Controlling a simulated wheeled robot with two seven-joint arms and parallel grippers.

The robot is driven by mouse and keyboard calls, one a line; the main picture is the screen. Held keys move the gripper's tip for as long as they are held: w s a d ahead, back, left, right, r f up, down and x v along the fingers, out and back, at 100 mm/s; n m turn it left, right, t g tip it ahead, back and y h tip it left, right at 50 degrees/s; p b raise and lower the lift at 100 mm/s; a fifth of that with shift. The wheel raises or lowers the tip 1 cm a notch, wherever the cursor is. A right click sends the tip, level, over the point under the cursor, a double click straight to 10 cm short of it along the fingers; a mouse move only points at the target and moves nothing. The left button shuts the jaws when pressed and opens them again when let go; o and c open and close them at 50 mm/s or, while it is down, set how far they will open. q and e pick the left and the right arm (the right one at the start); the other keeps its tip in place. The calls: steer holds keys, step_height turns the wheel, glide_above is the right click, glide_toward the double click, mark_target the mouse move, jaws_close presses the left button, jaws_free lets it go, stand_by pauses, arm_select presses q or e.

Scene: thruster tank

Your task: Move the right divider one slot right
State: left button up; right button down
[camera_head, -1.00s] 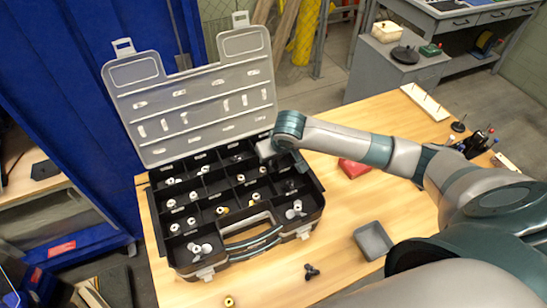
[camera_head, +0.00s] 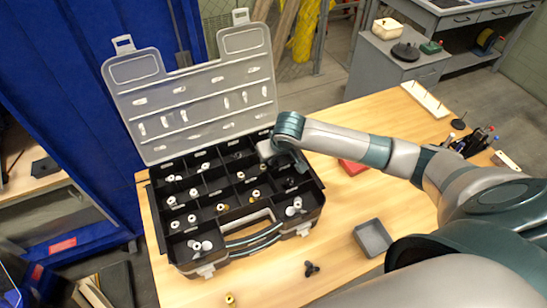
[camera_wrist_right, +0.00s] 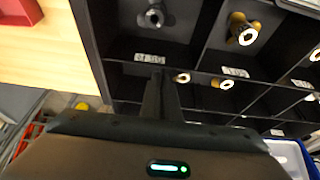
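The black organizer case (camera_head: 185,262) lies open on the wooden table, with thin black dividers between its compartments. My right gripper (camera_head: 268,150) is over the case's back right compartments, near the open lid. In the right wrist view the right gripper's two dark fingers (camera_wrist_right: 162,88) are close together, with their tips low beside a labelled compartment wall (camera_wrist_right: 150,58). Whether a thin divider is between the fingers cannot be told, as everything there is black. The right divider cannot be picked out with certainty; the hand and wrist cover part of that area. My left gripper is not in view.
The translucent lid (camera_head: 190,100) stands up behind the case. Compartments hold small white, yellow and dark fittings. A grey tray (camera_head: 373,238), a dark three-armed knob (camera_head: 311,269) and a red box (camera_head: 352,167) lie on the table (camera_head: 270,285).

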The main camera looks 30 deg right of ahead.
steer(key=shift+f, duration=0.55)
steer(key=c, duration=1.9)
jaws_free()
steer(key=shift+c, duration=0.2)
steer(key=shift+r, duration=0.1)
steer(key=b+v, duration=0.3)
steer(key=v, duration=1.4)
steer(key=shift+s, duration=0.15)
steer(key=shift+r, duration=0.15)
